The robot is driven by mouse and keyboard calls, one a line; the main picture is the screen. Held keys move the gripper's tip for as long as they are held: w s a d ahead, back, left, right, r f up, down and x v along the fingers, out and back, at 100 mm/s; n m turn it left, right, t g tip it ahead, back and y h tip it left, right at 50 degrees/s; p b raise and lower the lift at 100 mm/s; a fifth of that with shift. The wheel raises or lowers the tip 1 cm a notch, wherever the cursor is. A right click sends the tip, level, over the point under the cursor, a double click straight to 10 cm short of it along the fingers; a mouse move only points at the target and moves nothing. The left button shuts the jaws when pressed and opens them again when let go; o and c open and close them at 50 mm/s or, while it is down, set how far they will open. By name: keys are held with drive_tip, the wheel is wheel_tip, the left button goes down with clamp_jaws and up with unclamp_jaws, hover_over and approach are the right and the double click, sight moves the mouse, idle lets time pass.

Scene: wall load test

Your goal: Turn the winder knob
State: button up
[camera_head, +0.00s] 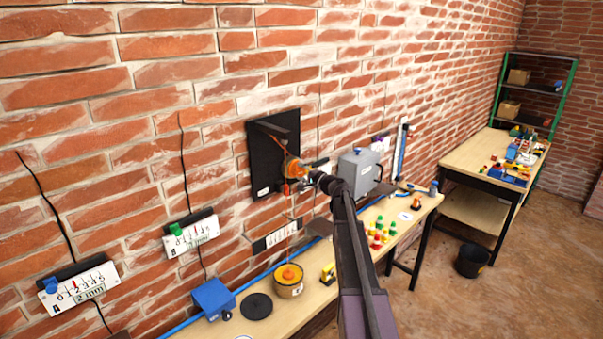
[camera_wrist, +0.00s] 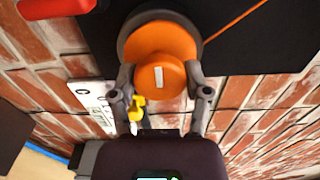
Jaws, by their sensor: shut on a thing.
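The orange winder knob (camera_wrist: 170,82) with a small white mark faces the wrist camera, in front of a larger orange drum (camera_wrist: 158,38) with a dark rim. My gripper (camera_wrist: 161,77) has one finger on each side of the knob and is shut on it. In the head view, the orange winder (camera_head: 291,166) sits on a black wall plate (camera_head: 262,165), and my gripper (camera_head: 312,178) reaches it from the lower right. The arm and gripper partly hide the winder there. An orange cord (camera_wrist: 235,24) runs from the drum to the upper right in the wrist view.
A grey box (camera_head: 360,172) is on the wall just right of the winder. A long bench (camera_head: 235,325) below holds a blue box (camera_head: 213,299), a round container with an orange top (camera_head: 289,279) and small coloured weights (camera_head: 380,232). A black bucket (camera_head: 471,261) stands on the floor.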

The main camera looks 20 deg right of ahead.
drive_tip(key=o, duration=1.2)
drive_tip(key=shift+w, duration=0.1)
drive_tip(key=shift+c, duration=0.2)
drive_tip(key=v, duration=1.2)
